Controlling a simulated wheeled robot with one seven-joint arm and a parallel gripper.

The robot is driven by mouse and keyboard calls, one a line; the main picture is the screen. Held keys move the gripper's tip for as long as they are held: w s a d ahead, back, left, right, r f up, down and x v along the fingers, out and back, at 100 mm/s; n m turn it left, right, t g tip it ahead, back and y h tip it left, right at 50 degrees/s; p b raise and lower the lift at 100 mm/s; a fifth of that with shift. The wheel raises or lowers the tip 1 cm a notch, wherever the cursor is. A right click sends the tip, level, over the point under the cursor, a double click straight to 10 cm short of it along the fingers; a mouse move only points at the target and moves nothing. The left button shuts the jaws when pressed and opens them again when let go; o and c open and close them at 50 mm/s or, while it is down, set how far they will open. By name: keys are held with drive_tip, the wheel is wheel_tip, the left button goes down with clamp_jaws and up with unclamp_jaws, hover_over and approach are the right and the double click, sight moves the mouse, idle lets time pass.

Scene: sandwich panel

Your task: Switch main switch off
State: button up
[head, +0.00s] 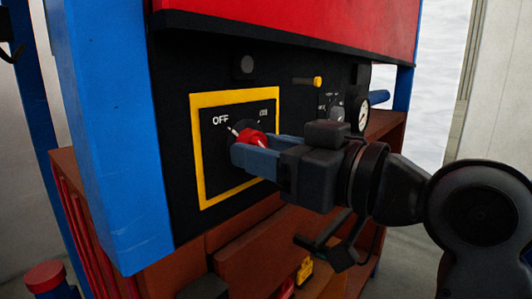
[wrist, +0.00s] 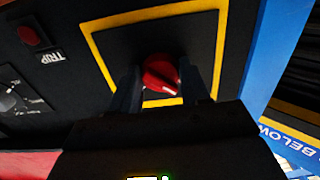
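The main switch is a red rotary knob (head: 250,137) on a black plate (head: 215,165) with a yellow frame. OFF is printed at its upper left, and a smaller, unclear label at its upper right. In the wrist view the red knob (wrist: 160,75) carries a pale mark toward its lower right; this view is turned nearly upside down. My gripper (head: 262,150) is at the knob, with one finger on each side. In the wrist view the fingers (wrist: 165,88) look apart, with narrow dark gaps beside the knob. Contact is hard to judge.
A red TRIP button (wrist: 30,36) and a small dial (wrist: 12,100) sit beside the plate. A yellow-tipped peg (head: 316,82) and a round gauge (head: 362,115) are on the panel's right. A blue post (head: 115,140) stands left, and a red hood (head: 300,25) overhangs above.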

drive_tip(key=o, duration=0.4)
drive_tip(key=shift+o, duration=0.2)
drive_tip(key=v, duration=0.7)
drive_tip(key=shift+s+d+b, duration=0.25)
drive_tip(key=shift+d+b, duration=0.05)
drive_tip(key=shift+b, duration=0.05)
drive_tip(key=d+f+m+t+h, duration=0.45)
drive_tip(key=f+m, duration=0.25)
drive_tip(key=f, duration=0.6)
drive_tip(key=s+d+f+m+h+p, duration=0.1)
drive_tip(key=s+d+f+m+h, duration=0.1)
drive_tip(key=s+d+f+h, duration=0.25)
drive_tip(key=s+d+f+m+h, duration=0.2)
drive_tip(key=s+d+f, duration=0.2)
drive_tip(key=s+f, duration=0.3)
drive_tip(key=s+d+f+h, duration=0.1)
drive_tip(key=s, duration=0.9)
drive_tip(key=s+d+f+h+p, duration=0.1)
drive_tip(key=s+d+f+h, duration=0.1)
drive_tip(key=s, duration=0.9)
drive_tip(key=shift+d+f+g, duration=0.25)
drive_tip(key=shift+g, duration=0.1)
